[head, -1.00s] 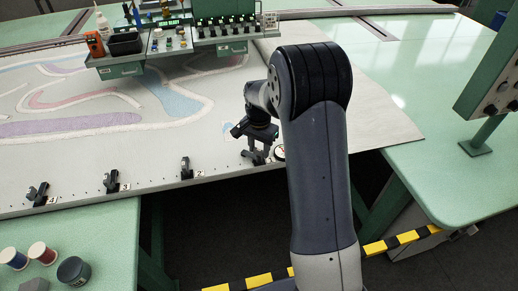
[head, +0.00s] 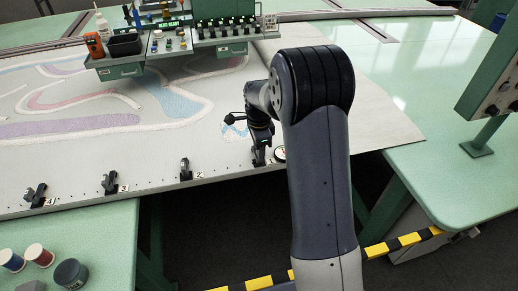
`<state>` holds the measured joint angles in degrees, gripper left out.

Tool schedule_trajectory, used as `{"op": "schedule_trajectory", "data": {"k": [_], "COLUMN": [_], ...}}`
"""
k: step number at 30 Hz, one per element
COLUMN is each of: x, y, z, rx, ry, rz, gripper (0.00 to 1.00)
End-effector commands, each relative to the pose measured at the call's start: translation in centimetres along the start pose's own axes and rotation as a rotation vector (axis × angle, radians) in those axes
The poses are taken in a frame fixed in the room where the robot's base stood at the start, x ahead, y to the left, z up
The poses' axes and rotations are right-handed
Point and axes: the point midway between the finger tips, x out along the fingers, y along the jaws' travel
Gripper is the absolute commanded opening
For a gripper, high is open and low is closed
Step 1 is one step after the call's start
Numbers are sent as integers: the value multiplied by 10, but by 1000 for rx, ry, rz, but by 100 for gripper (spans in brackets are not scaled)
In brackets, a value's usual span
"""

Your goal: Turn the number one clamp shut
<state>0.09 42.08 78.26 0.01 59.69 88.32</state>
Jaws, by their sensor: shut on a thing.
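The number one clamp (head: 259,160) is a small black clamp on the front edge of the pale tufting cloth (head: 390,125), the rightmost of the row. My gripper (head: 261,147) comes down on it from above and is shut on it, seemingly on its upper part or lever. The fingers and my wrist hide much of the clamp. Its exact lever angle is too small to tell.
The number two clamp (head: 185,169), number three clamp (head: 109,184) and number four clamp (head: 36,195) stand along the same edge to the left. A white round thing (head: 280,154) lies just right of the number one clamp. A loaded tool carriage (head: 190,40) spans the cloth behind.

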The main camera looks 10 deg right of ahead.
Motion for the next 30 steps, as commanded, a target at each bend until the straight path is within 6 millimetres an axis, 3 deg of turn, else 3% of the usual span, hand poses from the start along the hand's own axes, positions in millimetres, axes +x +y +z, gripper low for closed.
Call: {"op": "schedule_trajectory", "data": {"k": [18, 19, 27, 30], "x": [-1, -1, 0, 0], "y": [0, 0, 0, 0], "z": [0, 0, 0, 0], "rx": [45, 45, 44, 43], "ry": [0, 0, 0, 0], "rz": [-2, -2, -1, -1], "gripper": [15, 39, 60, 60]}}
